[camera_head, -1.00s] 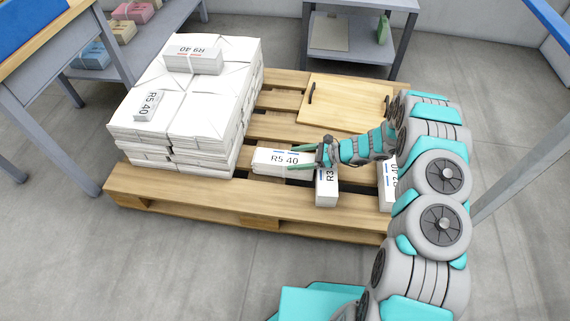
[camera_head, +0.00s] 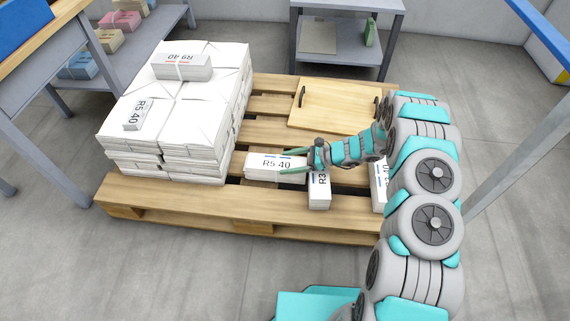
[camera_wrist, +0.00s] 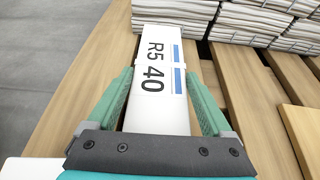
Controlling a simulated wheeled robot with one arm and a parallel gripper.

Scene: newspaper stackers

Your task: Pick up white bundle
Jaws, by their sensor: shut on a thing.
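A white bundle (camera_head: 270,162) labelled R5 40 lies on the wooden pallet (camera_head: 222,207), just right of the big white stack. My gripper (camera_head: 292,163) reaches it from the right, with its green fingers along the bundle's two long sides. In the wrist view the bundle (camera_wrist: 160,72) lies between the fingers of my gripper (camera_wrist: 160,88), which are shut on it. Another white bundle (camera_head: 378,185) is partly hidden by my arm.
A big stack of white paper (camera_head: 200,115) fills the pallet's left side, with two small bundles on top. A wooden board (camera_head: 333,107) with dark handles lies at the back.

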